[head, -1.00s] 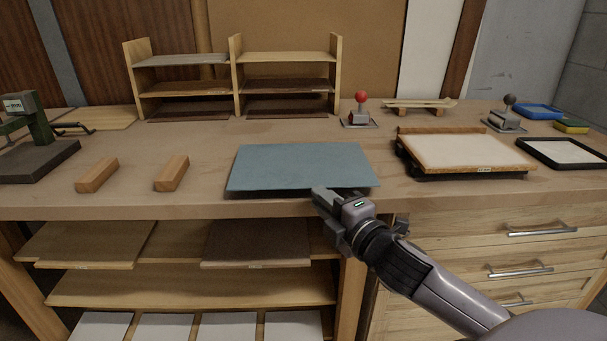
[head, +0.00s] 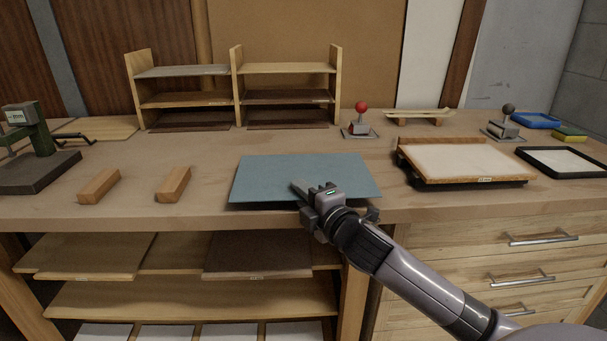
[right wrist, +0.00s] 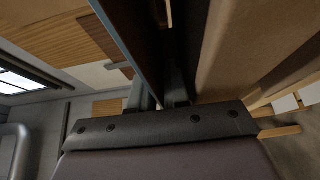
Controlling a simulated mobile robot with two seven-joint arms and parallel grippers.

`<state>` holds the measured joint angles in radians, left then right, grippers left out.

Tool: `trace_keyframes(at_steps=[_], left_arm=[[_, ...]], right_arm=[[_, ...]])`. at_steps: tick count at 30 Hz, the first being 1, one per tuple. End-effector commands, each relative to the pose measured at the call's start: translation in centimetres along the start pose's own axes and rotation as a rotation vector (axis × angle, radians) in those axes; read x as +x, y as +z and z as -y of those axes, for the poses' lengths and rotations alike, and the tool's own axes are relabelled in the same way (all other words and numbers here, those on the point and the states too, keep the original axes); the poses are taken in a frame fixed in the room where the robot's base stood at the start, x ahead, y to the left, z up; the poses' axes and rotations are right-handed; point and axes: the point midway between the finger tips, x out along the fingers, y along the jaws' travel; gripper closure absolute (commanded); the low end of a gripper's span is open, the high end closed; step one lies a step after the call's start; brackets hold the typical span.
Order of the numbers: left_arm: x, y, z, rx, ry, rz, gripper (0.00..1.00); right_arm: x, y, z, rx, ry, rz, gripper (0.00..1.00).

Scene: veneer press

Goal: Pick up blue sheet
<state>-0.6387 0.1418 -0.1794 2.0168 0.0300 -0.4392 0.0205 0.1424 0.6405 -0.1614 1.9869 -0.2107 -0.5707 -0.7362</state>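The blue sheet (head: 300,172) lies flat near the front edge of the bench (head: 130,148). My right gripper (head: 309,192) is at the sheet's front edge, right of its middle, with one finger above the sheet. In the right wrist view the sheet shows edge-on as a thin blue line (right wrist: 127,50). There the right gripper's fingers (right wrist: 162,90) stand apart, one on each side of the sheet's edge, with a dark gap between them. Contact with the sheet cannot be made out. My left gripper is not in view.
A white panel in a frame (head: 462,162) lies to the right, beyond a gap. Two wooden blocks (head: 99,186) (head: 173,184) lie to the left. A rack (head: 236,90) stands behind, with a red-knobbed lever (head: 361,118) beside it. Shelves with boards (head: 258,255) lie below.

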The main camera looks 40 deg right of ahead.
Motion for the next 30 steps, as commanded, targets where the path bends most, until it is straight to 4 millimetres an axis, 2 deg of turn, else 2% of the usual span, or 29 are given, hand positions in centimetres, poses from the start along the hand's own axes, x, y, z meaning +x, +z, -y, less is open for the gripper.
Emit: trace_keyframes(at_steps=[2, 3, 4, 5, 15, 20, 25, 30], left_arm=[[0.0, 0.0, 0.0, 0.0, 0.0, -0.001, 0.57], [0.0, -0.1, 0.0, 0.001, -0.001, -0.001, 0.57], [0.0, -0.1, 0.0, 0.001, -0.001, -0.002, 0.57], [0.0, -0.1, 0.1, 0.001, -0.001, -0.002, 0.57], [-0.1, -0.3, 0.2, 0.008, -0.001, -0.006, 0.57], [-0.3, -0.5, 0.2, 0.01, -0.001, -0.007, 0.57], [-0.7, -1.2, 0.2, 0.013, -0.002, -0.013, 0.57], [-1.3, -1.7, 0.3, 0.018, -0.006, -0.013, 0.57]], right_arm=[[0.0, 0.0, 0.0, 0.0, 0.0, 0.0, 0.84], [0.0, 0.0, 0.0, 0.0, 0.0, 0.0, 0.87], [0.0, 0.0, 0.0, 0.0, 0.0, 0.0, 0.97], [0.0, 0.0, 0.0, 0.0, 0.0, 0.0, 1.0], [0.0, 0.0, -0.1, 0.0, 0.002, -0.001, 1.0], [0.0, 0.0, -1.0, -0.001, 0.004, -0.002, 1.0], [0.0, 0.0, -3.5, -0.004, 0.006, -0.002, 1.0], [0.0, 0.0, -8.3, -0.004, 0.011, -0.002, 1.0]])
